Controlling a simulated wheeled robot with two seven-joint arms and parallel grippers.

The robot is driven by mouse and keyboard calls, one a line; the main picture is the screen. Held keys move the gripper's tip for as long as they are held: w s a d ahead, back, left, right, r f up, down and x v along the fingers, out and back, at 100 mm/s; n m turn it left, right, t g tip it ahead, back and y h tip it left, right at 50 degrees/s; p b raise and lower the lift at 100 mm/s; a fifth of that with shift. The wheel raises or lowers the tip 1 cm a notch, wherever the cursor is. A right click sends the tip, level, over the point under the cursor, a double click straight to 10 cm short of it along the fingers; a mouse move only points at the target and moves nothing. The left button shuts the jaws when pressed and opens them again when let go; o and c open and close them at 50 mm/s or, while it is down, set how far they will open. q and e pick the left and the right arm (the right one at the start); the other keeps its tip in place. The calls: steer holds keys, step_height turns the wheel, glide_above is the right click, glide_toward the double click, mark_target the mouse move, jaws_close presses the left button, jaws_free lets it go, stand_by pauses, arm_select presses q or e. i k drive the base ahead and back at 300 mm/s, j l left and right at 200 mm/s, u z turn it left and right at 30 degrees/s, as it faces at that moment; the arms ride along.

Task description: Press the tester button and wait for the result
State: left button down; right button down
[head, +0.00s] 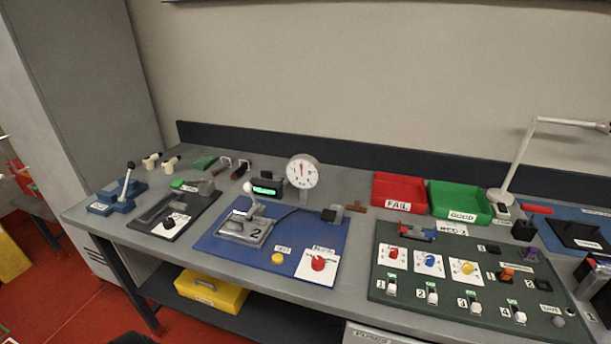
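The blue tester mat (215,243) lies in the middle of the bench. The display's text is too small to read. Neither of my grippers shows in the head view.
A dark green panel (378,288) with switches and coloured knobs is at the right. Red FAIL (399,189) and green GOOD (459,202) trays stand behind it. A dark mat with a clamp (171,220) and a blue lever press (117,201) are at the left.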

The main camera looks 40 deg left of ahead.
mark_target(277, 258)
steer(key=u, duration=1.4)
